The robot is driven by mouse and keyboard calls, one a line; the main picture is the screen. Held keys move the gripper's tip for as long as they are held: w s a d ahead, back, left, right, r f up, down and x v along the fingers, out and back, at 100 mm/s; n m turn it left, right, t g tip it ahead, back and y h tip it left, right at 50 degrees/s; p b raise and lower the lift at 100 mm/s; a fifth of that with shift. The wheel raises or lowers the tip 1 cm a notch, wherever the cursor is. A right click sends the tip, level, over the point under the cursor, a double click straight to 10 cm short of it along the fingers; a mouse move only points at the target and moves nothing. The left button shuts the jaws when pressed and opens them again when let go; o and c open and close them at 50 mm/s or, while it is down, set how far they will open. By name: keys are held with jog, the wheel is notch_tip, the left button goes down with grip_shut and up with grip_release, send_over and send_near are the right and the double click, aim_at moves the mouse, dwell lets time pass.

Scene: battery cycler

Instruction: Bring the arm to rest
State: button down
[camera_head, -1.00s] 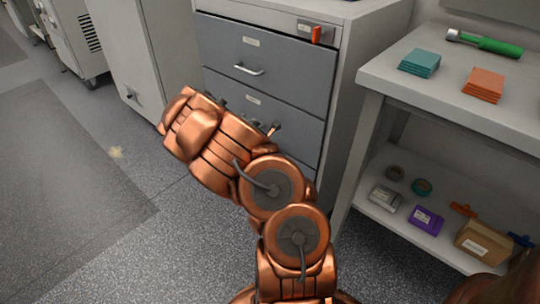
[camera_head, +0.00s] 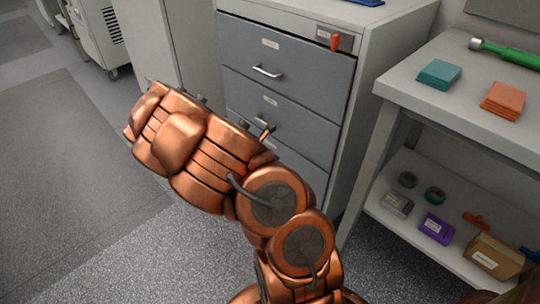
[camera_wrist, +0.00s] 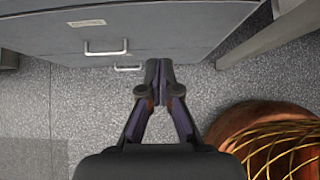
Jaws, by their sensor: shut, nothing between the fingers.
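My gripper (camera_wrist: 159,85) shows in the wrist view with its two dark fingers together and nothing between them. It hangs over the speckled grey floor, close in front of the grey drawer cabinet. In the head view my copper arm (camera_head: 200,150) is folded in front of the cabinet and reaches up and left. The gripper itself cannot be made out in the head view, hidden behind the arm's end.
The drawer cabinet (camera_head: 282,67) has its drawers closed and a red latch at upper right. A workbench (camera_head: 450,90) with sticky pads and a green-handled tool stands right, its lower shelf (camera_head: 385,208) holding tapes and boxes. Open floor (camera_head: 60,140) lies left.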

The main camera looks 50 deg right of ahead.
jog(key=shift+v, duration=0.85)
jog(key=s+a+r+m+y+p, duration=0.1)
jog(key=s+a+r+m+p, duration=0.25)
jog(key=r, duration=0.45)
jog(key=s+a+r+m+g+p, duration=0.1)
jog(key=s+a+r+m+p, duration=0.15)
jog(key=r+p, duration=0.4)
jog(key=s+a+r+m+y+p, duration=0.15)
jog(key=r+m, duration=0.25)
jog(key=r, duration=0.6)
jog(key=s+a+r+m+y+p, duration=0.3)
jog(key=s+a+r+p, duration=0.4)
jog(key=a, duration=0.5)
jog(key=s+a+r+m+y+p, duration=0.3)
jog(key=s+a+r+m+p, duration=0.1)
jog(key=s+a+r+p, duration=0.4)
jog(key=s+a+r, duration=0.2)
jog(key=a+r, duration=0.2)
jog(key=a, duration=0.1)
jog(key=shift+r+m+g+p, duration=0.3)
jog(key=shift+r+m, duration=0.05)
jog(key=shift+m, duration=0.05)
jog(key=shift+y, duration=0.25)
